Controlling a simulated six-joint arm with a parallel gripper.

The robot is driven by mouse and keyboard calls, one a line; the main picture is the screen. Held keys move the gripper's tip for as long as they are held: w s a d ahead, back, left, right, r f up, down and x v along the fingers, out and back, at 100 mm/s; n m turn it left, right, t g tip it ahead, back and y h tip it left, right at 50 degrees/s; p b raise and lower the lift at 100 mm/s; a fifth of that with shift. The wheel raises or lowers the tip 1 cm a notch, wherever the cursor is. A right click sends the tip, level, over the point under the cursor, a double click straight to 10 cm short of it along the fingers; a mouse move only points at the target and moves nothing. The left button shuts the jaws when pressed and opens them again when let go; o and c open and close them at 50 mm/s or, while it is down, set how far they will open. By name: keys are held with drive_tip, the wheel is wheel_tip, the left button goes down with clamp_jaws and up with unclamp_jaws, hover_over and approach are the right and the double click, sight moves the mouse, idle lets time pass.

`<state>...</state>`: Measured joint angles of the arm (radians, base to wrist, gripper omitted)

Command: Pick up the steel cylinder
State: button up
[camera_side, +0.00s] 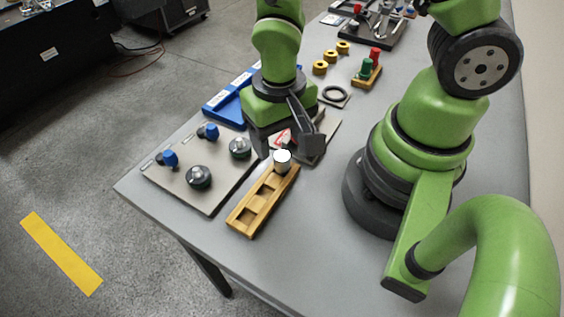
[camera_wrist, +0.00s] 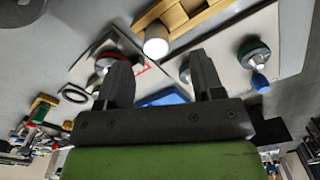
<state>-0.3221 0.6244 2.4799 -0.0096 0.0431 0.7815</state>
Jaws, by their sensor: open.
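The steel cylinder (camera_side: 282,164), with a bright white top, stands upright at the far end of a wooden rack (camera_side: 239,221). In the wrist view, the cylinder (camera_wrist: 156,41) shows beyond my fingertips, roughly in line with the gap between them, and the rack (camera_wrist: 208,20) lies behind it. My gripper (camera_side: 288,148) is low over the table, just behind the cylinder in the side view. In the wrist view, my gripper (camera_wrist: 162,65) has its two dark fingers wide apart with nothing between them. The fingers do not appear to touch the cylinder.
A grey plate (camera_side: 185,186) with blue and black knobs lies left of the rack. A blue tray (camera_side: 221,105) sits behind it. A black ring (camera_side: 335,94), a block with red and green pegs (camera_side: 367,73) and brass pieces (camera_side: 331,55) stand farther back. The front table is clear.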

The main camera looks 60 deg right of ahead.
sight(282, 155)
drive_tip(key=shift+s+d+f, duration=0.1)
drive_tip(key=shift+d+f, duration=0.05)
drive_tip(key=shift+f, duration=1.15)
drive_tip(key=shift+d+f, duration=0.1)
drive_tip(key=shift+f, duration=1.15)
drive_tip(key=c, duration=1.1)
